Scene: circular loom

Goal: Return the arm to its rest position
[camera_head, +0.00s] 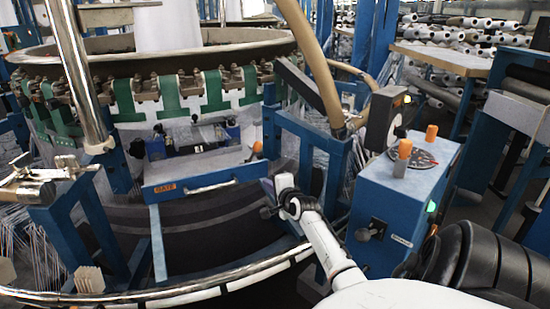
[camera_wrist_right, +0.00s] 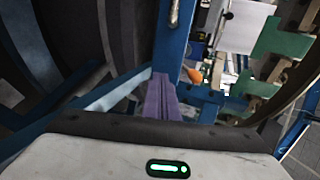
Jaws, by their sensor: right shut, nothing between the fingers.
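My right arm comes in from the lower right of the head view, white with dark joints. My left gripper is not in view. The circular loom (camera_head: 190,65) stands ahead with green straps around its ring.
The gate panel (camera_head: 205,178) has a handle and an orange label. A blue post (camera_head: 310,145) and a tan hose (camera_head: 315,60) rise behind the gripper. Racks of rolls fill the back right.

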